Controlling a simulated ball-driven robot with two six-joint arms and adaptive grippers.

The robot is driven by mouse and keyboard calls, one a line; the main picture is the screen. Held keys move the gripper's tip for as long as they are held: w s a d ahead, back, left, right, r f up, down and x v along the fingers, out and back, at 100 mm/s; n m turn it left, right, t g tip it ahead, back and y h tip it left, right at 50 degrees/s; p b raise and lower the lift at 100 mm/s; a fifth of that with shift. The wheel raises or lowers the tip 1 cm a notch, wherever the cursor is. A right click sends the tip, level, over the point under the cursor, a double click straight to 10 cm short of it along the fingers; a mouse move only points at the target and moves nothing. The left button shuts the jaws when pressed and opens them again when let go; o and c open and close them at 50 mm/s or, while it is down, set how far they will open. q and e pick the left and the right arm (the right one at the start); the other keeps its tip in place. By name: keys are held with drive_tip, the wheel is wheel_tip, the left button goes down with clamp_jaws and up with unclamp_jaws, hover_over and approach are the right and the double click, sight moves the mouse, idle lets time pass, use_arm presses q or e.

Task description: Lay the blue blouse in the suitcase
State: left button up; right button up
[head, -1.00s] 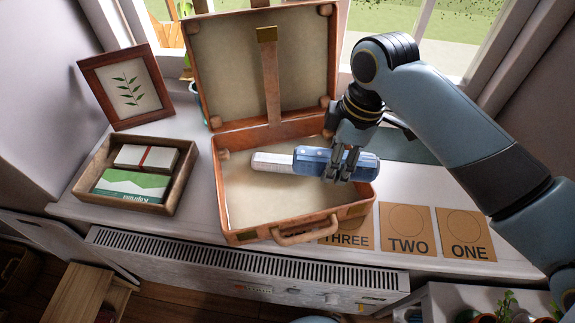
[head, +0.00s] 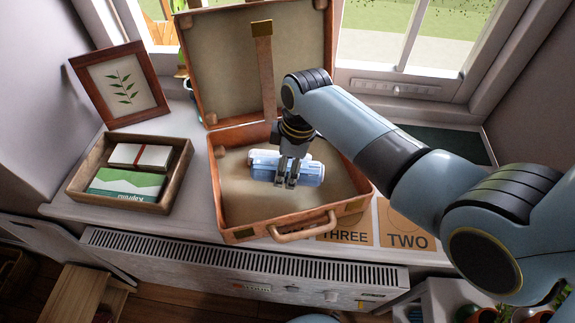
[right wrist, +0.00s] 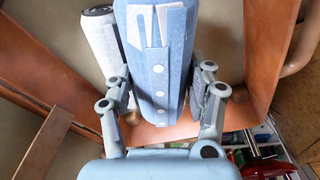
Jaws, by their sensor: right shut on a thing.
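The open brown suitcase (head: 245,233) stands on the sill with its lid raised. My right gripper (head: 287,183) is inside its outline, pointing down, and is shut on the rolled blue blouse (head: 311,172). In the right wrist view the blouse (right wrist: 160,85), with its row of white buttons, sits between the two fingers (right wrist: 163,110). The blouse is low over the suitcase floor; I cannot tell whether it touches. A whitish roll (right wrist: 103,40) lies beside it in the suitcase, partly hidden behind the blouse in the head view. My left gripper is not in view.
A wooden tray (head: 78,188) with a green-and-white box and a banded white box stands left of the suitcase. A framed leaf picture (head: 120,82) leans behind it. Cards marked THREE (head: 343,238) and TWO (head: 405,241) lie at the right front. A radiator (head: 190,262) is below.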

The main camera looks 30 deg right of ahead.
drive_tip(key=shift+f, duration=0.6)
drive_tip(key=o, duration=1.2)
drive_tip(key=shift+o, duration=0.2)
wheel_tip(320, 180, up, 13)
drive_tip(key=s+d+p, duration=0.1)
drive_tip(key=shift+d, duration=0.25)
drive_tip(key=shift+s+a, duration=0.1)
